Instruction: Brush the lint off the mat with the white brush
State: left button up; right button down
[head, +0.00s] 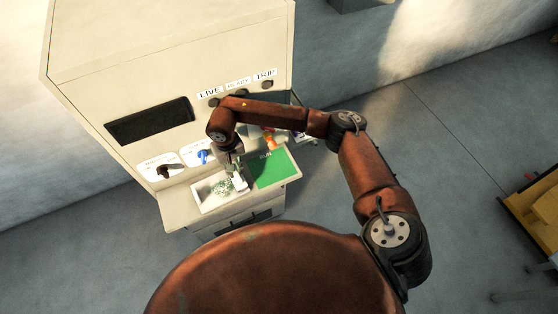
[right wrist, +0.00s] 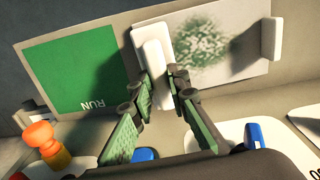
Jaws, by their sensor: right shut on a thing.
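My right gripper (head: 236,174) is shut on the white brush (head: 241,184), over the console's shelf. In the right wrist view the fingers of the right gripper (right wrist: 162,88) pinch the lower part of the white brush (right wrist: 153,62). The pale mat (head: 207,206) lies on the shelf, with a green speckled patch of lint (head: 222,187) on it. In the right wrist view the lint (right wrist: 203,45) lies just right of the brush, on the mat (right wrist: 245,72). Whether the brush touches the mat is hard to tell. My left gripper is not in view.
A green panel marked RUN (head: 272,168) adjoins the mat. A white block (right wrist: 272,38) stands at the mat's other end. The console face (head: 100,85) rises behind, with a blue knob (head: 203,156), a black knob (head: 163,171) and an orange knob (head: 269,140).

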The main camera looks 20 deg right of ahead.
jog(key=shift+f+b, duration=0.25)
jog(key=shift+b, duration=0.05)
jog(key=shift+a, duration=0.1)
jog(key=shift+a+b, duration=0.3)
jog(key=shift+a, duration=0.15)
jog(key=shift+s+a+b, duration=0.15)
jog(key=shift+a+b, duration=0.85)
jog(key=shift+a, duration=0.95)
jog(key=shift+s+a+b, duration=0.15)
jog(key=shift+a+b, duration=0.8)
jog(key=shift+a, duration=0.95)
jog(key=shift+a, duration=0.15)
